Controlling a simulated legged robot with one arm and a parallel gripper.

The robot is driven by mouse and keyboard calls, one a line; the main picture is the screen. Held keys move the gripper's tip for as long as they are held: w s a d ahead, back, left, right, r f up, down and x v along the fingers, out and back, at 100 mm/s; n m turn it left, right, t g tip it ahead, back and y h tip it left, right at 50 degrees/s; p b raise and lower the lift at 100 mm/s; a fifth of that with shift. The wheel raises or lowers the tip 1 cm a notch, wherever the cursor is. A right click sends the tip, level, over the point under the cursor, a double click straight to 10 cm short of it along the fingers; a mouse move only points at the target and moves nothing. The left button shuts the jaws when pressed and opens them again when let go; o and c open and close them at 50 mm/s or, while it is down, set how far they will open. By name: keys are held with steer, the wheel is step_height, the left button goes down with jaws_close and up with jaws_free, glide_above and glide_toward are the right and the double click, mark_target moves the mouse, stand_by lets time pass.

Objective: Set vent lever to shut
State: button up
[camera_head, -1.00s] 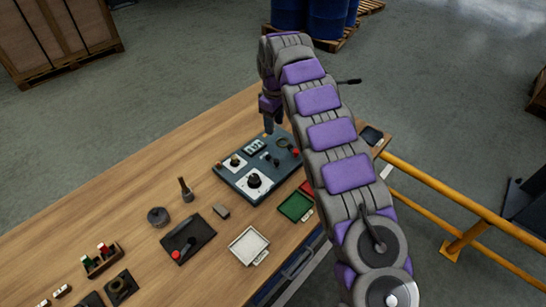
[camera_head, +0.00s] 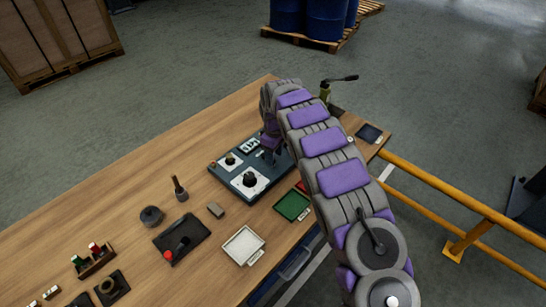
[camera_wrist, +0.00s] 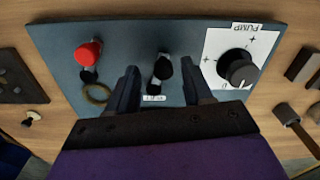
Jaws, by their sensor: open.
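The blue-grey control panel (camera_head: 222,170) lies on the wooden bench. In the wrist view, the panel (camera_wrist: 60,45) fills the upper middle. A black-knobbed lever (camera_wrist: 162,68) stands near its centre, beside a small white label (camera_wrist: 153,98) that is upside down and too small to read surely. My gripper (camera_wrist: 160,80) is open, with one finger on each side of this lever in the picture. I cannot tell whether they touch it. In the head view, my gripper (camera_head: 270,150) is low over the panel's far right part, and my arm hides some of the panel.
A red-knobbed lever (camera_wrist: 88,53) is left of the black one, and the PUMP dial (camera_wrist: 238,68) is to the right. A green tray (camera_head: 292,205) and white tray (camera_head: 243,245) lie in front. A hand pump with a lever (camera_head: 325,90) stands behind my arm.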

steer(key=shift+f, duration=0.4)
steer(key=shift+a+f, duration=0.1)
steer(key=shift+a, duration=0.55)
steer(key=shift+c, duration=0.8)
steer(key=shift+d, duration=0.5)
steer(key=c, duration=0.6)
steer(key=shift+a, duration=0.15)
jaws_close()
